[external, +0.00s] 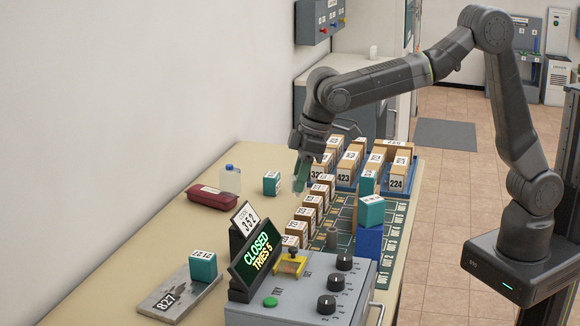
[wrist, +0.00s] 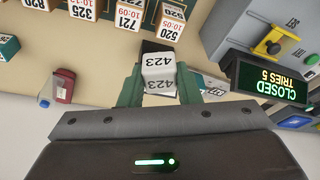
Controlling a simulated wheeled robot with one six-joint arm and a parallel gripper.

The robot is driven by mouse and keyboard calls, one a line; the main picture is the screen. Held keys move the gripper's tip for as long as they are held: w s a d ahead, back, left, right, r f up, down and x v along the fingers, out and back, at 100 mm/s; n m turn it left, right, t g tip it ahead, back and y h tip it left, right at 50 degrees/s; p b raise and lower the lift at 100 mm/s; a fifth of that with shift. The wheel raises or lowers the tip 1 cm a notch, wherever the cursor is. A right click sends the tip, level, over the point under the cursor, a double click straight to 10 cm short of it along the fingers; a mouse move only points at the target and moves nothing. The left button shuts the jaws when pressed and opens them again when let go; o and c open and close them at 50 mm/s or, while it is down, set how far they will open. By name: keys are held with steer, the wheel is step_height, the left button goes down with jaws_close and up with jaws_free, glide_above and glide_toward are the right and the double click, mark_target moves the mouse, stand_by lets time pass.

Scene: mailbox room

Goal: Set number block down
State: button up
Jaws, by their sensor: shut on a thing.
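My gripper (external: 301,178) hangs over the table behind the row of tan boxes in the external view. In the wrist view its two green fingers (wrist: 159,88) are shut on a pale number block (wrist: 158,68) marked 423. The block shows a number on two faces. It appears held above the table, but its exact height is unclear. In the external view the held block is mostly hidden by the fingers.
Tan numbered boxes (external: 302,216) stand in a row beside a green grid mat. More fill a blue tray (external: 346,187). A teal block (external: 272,183), red case (external: 212,197) and bottle (external: 230,179) stand left. The display (external: 258,254) reads CLOSED, TRIES 5.

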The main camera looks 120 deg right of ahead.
steer(key=s+a+r+n, duration=0.1)
steer(key=a+r+n, duration=0.1)
steer(key=a, duration=1)
steer(key=a+r+n+y, duration=0.1)
steer(key=a+r+n, duration=0.1)
steer(key=a, duration=1)
steer(key=shift+s+a+r, duration=0.3)
steer(key=shift+s+r, duration=0.05)
steer(key=shift+r, duration=0.25)
steer(key=m+h+b, duration=0.2)
steer(key=m+b, duration=0.1)
steer(key=m, duration=0.6)
glide_above(345, 233)
steer(key=w, duration=0.4)
steer(key=shift+g, duration=0.4)
steer(key=f, duration=1.6)
steer(key=shift+s+f, duration=0.2)
steer(key=shift+f, duration=2.4)
